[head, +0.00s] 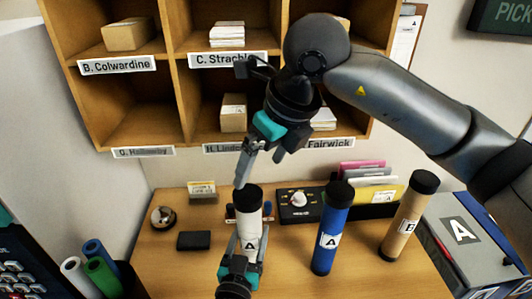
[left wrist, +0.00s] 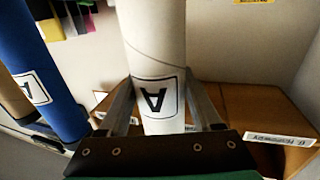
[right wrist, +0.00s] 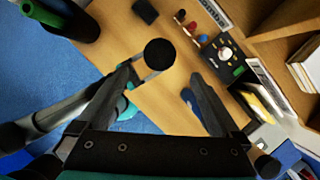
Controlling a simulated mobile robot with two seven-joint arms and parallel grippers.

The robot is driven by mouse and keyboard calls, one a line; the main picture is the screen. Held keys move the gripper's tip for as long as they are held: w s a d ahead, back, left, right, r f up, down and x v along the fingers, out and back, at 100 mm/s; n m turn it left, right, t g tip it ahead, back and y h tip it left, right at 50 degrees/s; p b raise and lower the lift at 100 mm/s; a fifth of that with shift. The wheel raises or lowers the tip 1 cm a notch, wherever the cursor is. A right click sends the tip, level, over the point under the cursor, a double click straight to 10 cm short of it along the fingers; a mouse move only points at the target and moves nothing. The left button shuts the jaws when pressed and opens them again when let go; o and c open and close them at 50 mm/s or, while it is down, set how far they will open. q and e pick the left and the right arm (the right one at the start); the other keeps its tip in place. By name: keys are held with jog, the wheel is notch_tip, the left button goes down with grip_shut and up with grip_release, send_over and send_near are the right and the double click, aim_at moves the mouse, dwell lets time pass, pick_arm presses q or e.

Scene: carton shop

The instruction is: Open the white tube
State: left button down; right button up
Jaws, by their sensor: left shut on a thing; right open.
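The white tube (head: 250,228) stands upright on the desk in the head view, with an "A" label and a black cap (head: 248,196) on top. My left gripper (head: 245,250) is shut around its lower part. In the left wrist view the white tube (left wrist: 156,45) sits between the fingers (left wrist: 160,110). My right gripper (head: 260,168) is open and empty, above the cap and a little to its right, pointing down.
A blue tube (head: 331,232) and a brown tube (head: 408,220), both black-capped, stand to the right. A black panel with a white knob (head: 298,201) lies behind. Pigeonhole shelves (head: 160,60) hang above. A bin with rolled tubes (head: 98,270) is at lower left.

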aim_at(247, 193)
jog(key=x, duration=0.9)
jog(key=shift+f, duration=0.2)
jog(key=shift+w, duration=0.1)
jog(key=c, duration=1.5)
jog(key=shift+r, duration=0.1)
jog(key=shift+r, duration=0.2)
jog(key=shift+r, duration=0.9)
jog(key=shift+r, duration=0.1)
